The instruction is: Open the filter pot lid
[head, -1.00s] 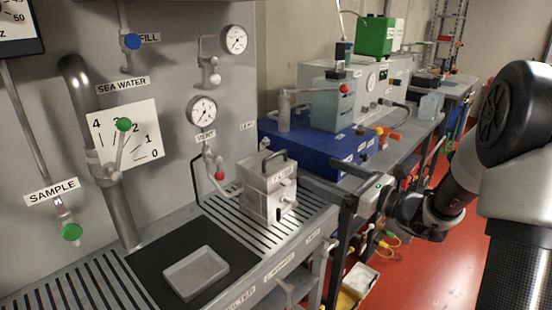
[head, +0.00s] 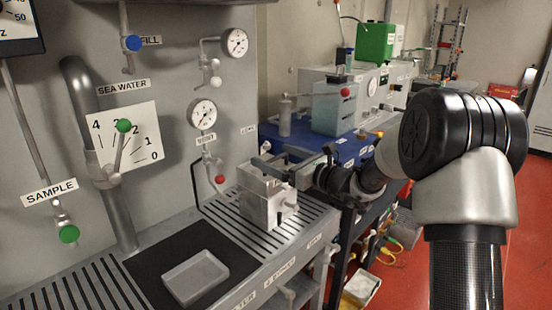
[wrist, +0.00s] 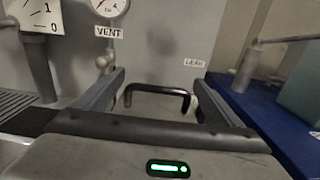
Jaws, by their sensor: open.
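The filter pot (head: 264,205) is a light grey metal box on the slatted drain at the right end of the bench. Its lid looks closed, with the top partly covered by my gripper. The black lid handle (wrist: 157,88) shows in the wrist view, ahead and between my fingers, with gaps on both sides. My gripper (head: 262,155) reaches in from the right at the top of the pot. It also shows in the wrist view (wrist: 165,80), open with nothing held. In the head view the handle is hard to separate from the fingers.
A grey tray (head: 195,276) lies on a black mat left of the pot. The panel behind carries the VENT gauge (head: 202,115) and a red-knobbed valve (head: 220,179). A blue unit (head: 340,150) stands behind my wrist on the right.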

